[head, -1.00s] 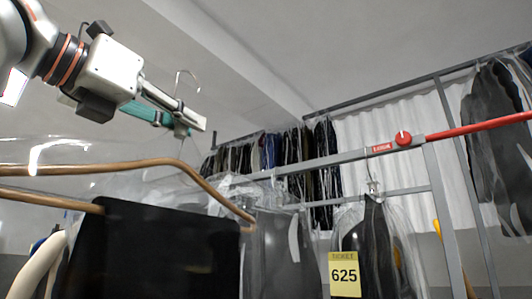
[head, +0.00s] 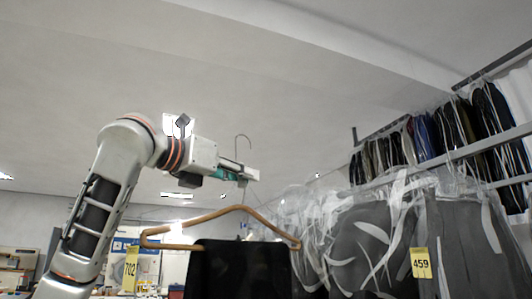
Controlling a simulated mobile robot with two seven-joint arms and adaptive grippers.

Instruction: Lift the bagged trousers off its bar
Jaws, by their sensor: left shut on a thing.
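The bagged trousers (head: 238,272) are black and hang from a wooden hanger (head: 215,213) in the lower middle of the head view. Clear film shows faintly around them, and their lower part is cut off by the frame. My left gripper (head: 247,176) is shut on the hanger's wire neck, just above the wooden shoulders. The metal hook (head: 243,142) rises above the fingers against the ceiling, with no bar in it. The grey bar (head: 468,151) runs at the right, apart from the hook. My right gripper is not in view.
Other bagged garments (head: 370,240) hang close at the right of the trousers, one with yellow ticket 459 (head: 420,263). A yellow ticket 702 (head: 130,262) shows at the lower left. Dark clothes (head: 425,136) hang on a rail behind. Space above the hook looks clear.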

